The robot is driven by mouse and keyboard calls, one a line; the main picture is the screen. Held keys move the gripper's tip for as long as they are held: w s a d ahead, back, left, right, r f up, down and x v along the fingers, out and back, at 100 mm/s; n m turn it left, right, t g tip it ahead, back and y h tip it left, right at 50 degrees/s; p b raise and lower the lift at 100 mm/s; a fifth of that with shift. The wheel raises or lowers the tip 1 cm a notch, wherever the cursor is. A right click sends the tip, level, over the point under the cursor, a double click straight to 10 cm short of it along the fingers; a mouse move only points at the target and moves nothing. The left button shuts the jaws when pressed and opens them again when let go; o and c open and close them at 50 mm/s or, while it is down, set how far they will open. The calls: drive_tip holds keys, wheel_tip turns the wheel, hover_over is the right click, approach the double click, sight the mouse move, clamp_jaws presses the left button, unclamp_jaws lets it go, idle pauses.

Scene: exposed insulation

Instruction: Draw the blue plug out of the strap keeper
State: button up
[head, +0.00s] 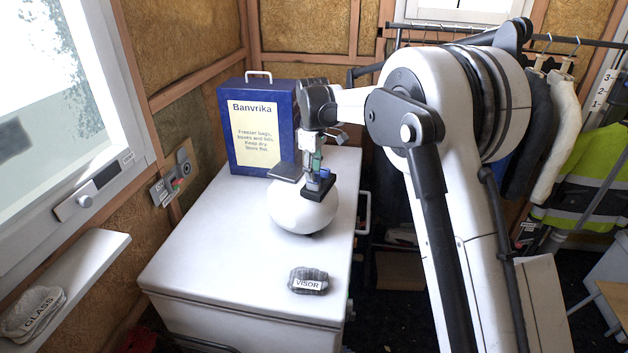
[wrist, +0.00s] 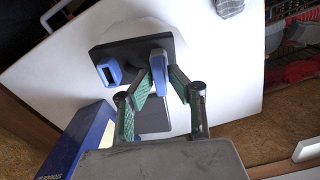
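A white rounded body (head: 300,212) stands on the white chest top. A black block (head: 319,190) is mounted on it; in the wrist view this is a dark plate (wrist: 132,50). A blue square piece with a dark opening (wrist: 108,71) sits on the plate's left part. The blue plug (wrist: 160,66) is a longer blue piece to the right of it. My gripper (wrist: 163,80) has its green-padded fingers closed in on both sides of the plug, over the plate. The plug's lower end is hidden, so I cannot tell how deep it sits.
A blue box labelled Banvrika (head: 258,125) stands behind on the white chest (head: 215,260). A grey bag labelled VISOR (head: 308,281) lies in front. A grey flat piece (head: 285,172) projects left of the gripper. The chest's left part is clear. A bag labelled GLASS (head: 33,311) lies on the shelf.

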clamp_jaws()
drive_tip(key=shift+r, duration=0.75)
idle(0.6)
drive_tip(key=shift+r+p, duration=0.55)
drive_tip(key=shift+r, duration=0.85)
